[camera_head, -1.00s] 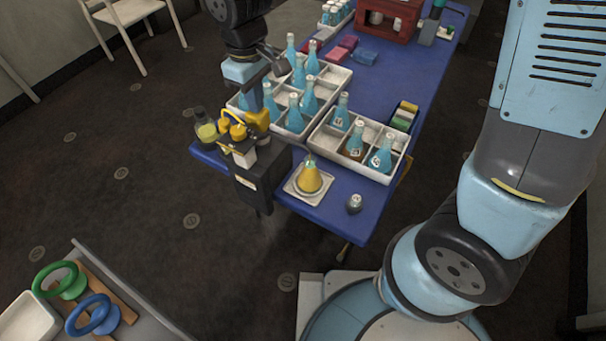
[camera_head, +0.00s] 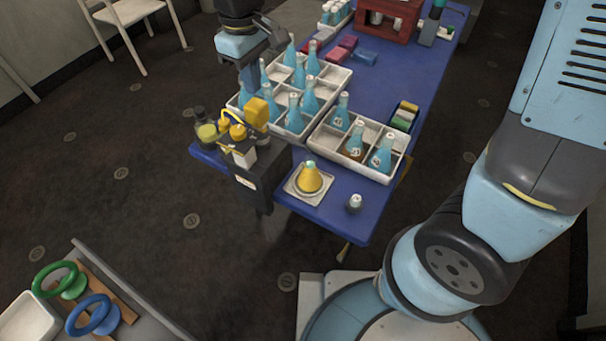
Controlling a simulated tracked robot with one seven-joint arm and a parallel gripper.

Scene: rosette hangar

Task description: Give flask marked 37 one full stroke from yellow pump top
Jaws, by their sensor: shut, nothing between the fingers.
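My gripper (camera_head: 250,86) points down at the table's near left corner, small and dark, shut with nothing in it. Just below it is a yellow block-shaped top (camera_head: 257,112) on the dark dispenser stand (camera_head: 246,184). I cannot tell if the fingers touch the top. Rounded yellow parts (camera_head: 236,131) sit beside it. A conical flask with yellow contents (camera_head: 310,179) stands on a square white tray (camera_head: 306,197), right of the stand. Blue flasks (camera_head: 381,158) with small labels stand in the near white crate (camera_head: 333,148). The numbers are too small to read, so I cannot pick out 37.
A longer white crate (camera_head: 335,78) holds several blue flasks behind the gripper. The blue tabletop (camera_head: 410,70) is open at the right.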

